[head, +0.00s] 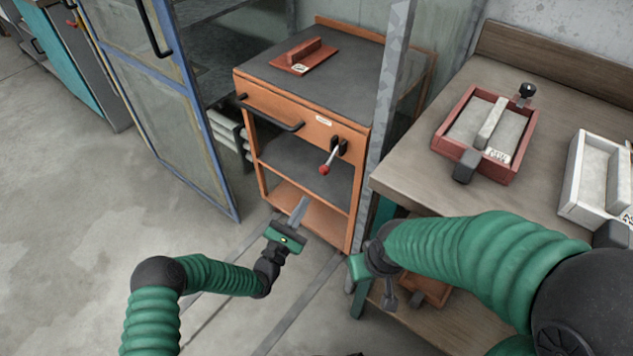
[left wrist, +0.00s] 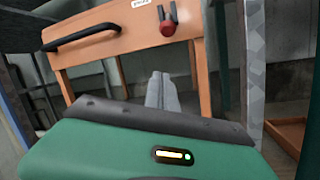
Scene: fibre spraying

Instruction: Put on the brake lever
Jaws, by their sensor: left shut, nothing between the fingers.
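The brake lever (head: 330,159) is a short metal lever with a red knob on the front of the orange cart (head: 300,116), right of the cart's black handle. In the left wrist view the red knob (left wrist: 167,28) hangs from a dark bracket, beyond my fingertips. My left gripper (head: 301,206) is shut and empty, in front of the cart's lower shelf. It is below the lever and apart from it. Its grey fingers also show together in the left wrist view (left wrist: 161,80).
A blue-framed door (head: 165,105) stands open left of the cart. A grey metal post (head: 388,105) rises at its right. The wooden workbench (head: 420,170) carries a red tray (head: 525,133) and a white tray (head: 571,185). The floor in front of the cart is clear.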

